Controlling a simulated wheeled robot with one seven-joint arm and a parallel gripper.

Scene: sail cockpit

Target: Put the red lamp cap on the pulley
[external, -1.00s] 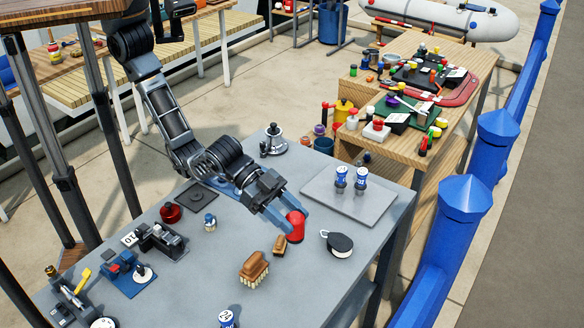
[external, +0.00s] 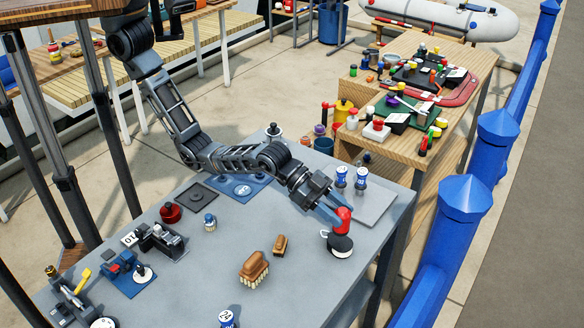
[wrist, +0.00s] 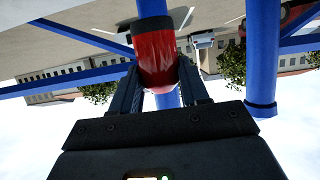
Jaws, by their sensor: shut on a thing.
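The red lamp cap (external: 343,214) is a small red cylinder held between the fingers of my gripper (external: 333,213). In the wrist view the cap (wrist: 156,58) sits between the two dark fingers of my gripper (wrist: 160,85). The pulley (external: 340,243), a round black and white piece, lies on the grey table right below the cap in the external view. The cap overlaps the pulley's upper edge in the picture; I cannot tell whether they touch. The pulley does not show clearly in the wrist view.
A small brown block (external: 280,244) and a wooden brush (external: 254,268) lie to the left. The table's right edge is close to the pulley. The front right tabletop is clear.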

